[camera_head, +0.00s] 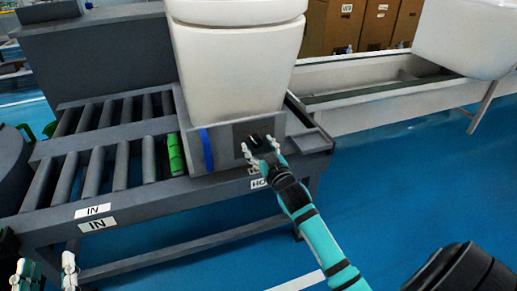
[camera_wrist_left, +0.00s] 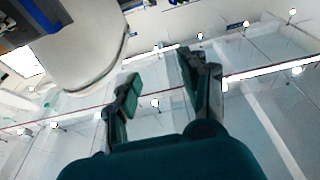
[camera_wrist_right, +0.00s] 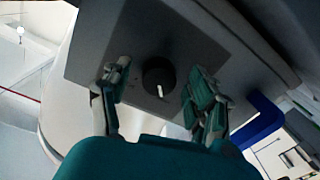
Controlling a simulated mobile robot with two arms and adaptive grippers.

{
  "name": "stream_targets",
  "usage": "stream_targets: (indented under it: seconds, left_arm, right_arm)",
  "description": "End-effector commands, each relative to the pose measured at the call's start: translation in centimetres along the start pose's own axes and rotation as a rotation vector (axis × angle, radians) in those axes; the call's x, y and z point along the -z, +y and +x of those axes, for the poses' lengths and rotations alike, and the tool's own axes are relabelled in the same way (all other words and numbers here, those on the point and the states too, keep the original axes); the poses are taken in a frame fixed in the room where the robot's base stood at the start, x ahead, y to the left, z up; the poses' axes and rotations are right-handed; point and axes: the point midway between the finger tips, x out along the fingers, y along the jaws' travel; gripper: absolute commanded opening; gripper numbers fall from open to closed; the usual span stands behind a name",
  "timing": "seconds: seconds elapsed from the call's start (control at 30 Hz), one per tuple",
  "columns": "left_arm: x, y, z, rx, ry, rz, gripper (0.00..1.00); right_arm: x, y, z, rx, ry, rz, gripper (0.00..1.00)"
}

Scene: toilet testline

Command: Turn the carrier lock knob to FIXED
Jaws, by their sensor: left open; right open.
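The carrier lock knob (camera_wrist_right: 159,77) is a round dark knob with a white pointer mark, on the dark plate of the grey carrier (camera_wrist_right: 100,30). In the head view the carrier (camera_head: 222,152) sits on the roller line under a white toilet (camera_head: 235,70). My right gripper (camera_wrist_right: 158,92) is open, with one finger on each side of the knob; whether they touch it I cannot tell. In the head view the right gripper (camera_head: 262,150) partly covers the knob and its labels. My left gripper (camera_head: 45,272) is open and empty at the lower left; it also shows in the left wrist view (camera_wrist_left: 158,85).
A blue handle (camera_head: 206,150) stands on the carrier's front, left of the knob. Grey rollers (camera_head: 95,172) and a green roller (camera_head: 175,154) lie left of the carrier. IN labels (camera_head: 97,223) mark the frame. Blue floor (camera_head: 400,170) is free at the right.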

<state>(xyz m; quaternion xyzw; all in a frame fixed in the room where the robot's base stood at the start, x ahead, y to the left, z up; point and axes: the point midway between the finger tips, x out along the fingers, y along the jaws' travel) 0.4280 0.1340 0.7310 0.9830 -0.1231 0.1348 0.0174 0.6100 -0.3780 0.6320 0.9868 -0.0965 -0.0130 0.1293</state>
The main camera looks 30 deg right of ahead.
Motion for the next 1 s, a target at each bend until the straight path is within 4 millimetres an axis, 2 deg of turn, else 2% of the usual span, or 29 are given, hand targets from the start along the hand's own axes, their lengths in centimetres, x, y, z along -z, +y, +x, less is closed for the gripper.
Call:
stream_targets:
  seconds: [0.13,0.4,0.8,0.83,1.0]
  left_arm:
    - [0.73,0.12,0.03,-0.002,0.044,-0.002,0.44]
    - [0.90,0.13,0.04,-0.003,0.051,-0.002,0.44]
    - [0.85,0.12,0.04,-0.002,0.049,-0.001,0.44]
    - [0.85,0.12,0.04,-0.002,0.049,-0.001,0.44]
    - [0.74,0.11,0.09,-0.002,0.038,-0.001,0.44]
  right_arm:
    - [0.00,0.00,0.70,0.000,0.000,-0.001,0.60]
    - [0.05,0.00,0.76,0.000,0.000,-0.001,0.60]
    - [0.03,-0.01,0.73,0.000,0.000,0.000,0.08]
    - [0.03,-0.01,0.73,0.000,0.000,0.000,0.04]
    - [0.07,-0.01,0.72,0.000,0.000,0.007,0.04]
